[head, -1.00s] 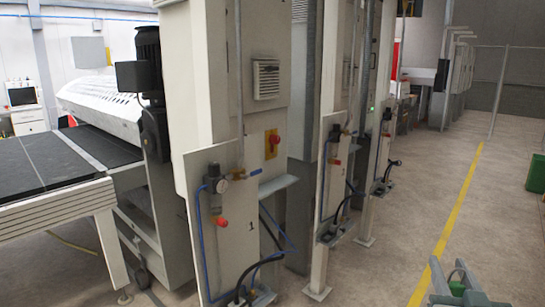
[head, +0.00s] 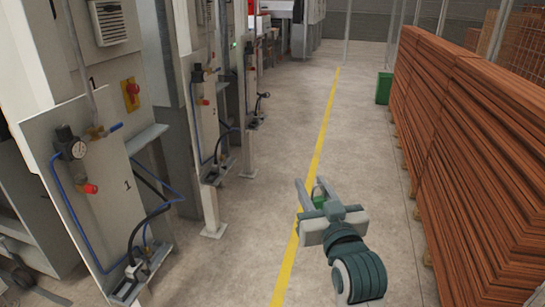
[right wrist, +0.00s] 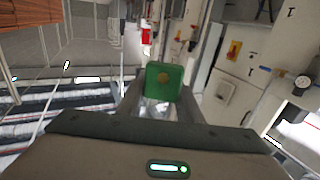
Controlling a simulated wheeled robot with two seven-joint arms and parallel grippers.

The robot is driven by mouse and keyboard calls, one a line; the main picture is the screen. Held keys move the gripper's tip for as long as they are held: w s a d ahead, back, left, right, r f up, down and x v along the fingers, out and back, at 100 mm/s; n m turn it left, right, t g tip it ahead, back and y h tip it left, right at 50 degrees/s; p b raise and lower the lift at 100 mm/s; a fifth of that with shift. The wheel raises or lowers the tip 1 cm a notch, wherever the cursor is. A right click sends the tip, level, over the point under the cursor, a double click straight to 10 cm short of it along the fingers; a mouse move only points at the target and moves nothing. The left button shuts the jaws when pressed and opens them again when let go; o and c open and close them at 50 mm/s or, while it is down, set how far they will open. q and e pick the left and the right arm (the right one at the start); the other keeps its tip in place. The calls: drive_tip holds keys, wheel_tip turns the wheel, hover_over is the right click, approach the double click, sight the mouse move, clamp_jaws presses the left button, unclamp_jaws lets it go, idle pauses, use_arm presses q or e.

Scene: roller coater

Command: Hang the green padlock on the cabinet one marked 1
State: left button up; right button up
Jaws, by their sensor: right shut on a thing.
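The green padlock (head: 319,200) is held between the fingertips of my right gripper (head: 313,202), which is shut on it above the floor at the middle right of the head view. In the right wrist view the padlock (right wrist: 164,82) shows its green body between the fingers, and the scene behind it is turned. Cabinet one (head: 110,205), a pale panel marked 1, stands at the left of the head view, well apart from the gripper. It carries a gauge, a red knob, a blue hose and a yellow plate with a red switch (head: 130,92). My left gripper is out of view.
More cabinets (head: 203,125) stand in a row behind cabinet one. A tall stack of reddish-brown boards (head: 465,150) fills the right side. A green bin (head: 384,88) stands farther back. The floor around the yellow line (head: 318,160) is clear.

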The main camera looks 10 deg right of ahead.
drive_tip(key=s+f, duration=1.4)
drive_tip(key=s, duration=0.1)
drive_tip(key=shift+s, duration=0.25)
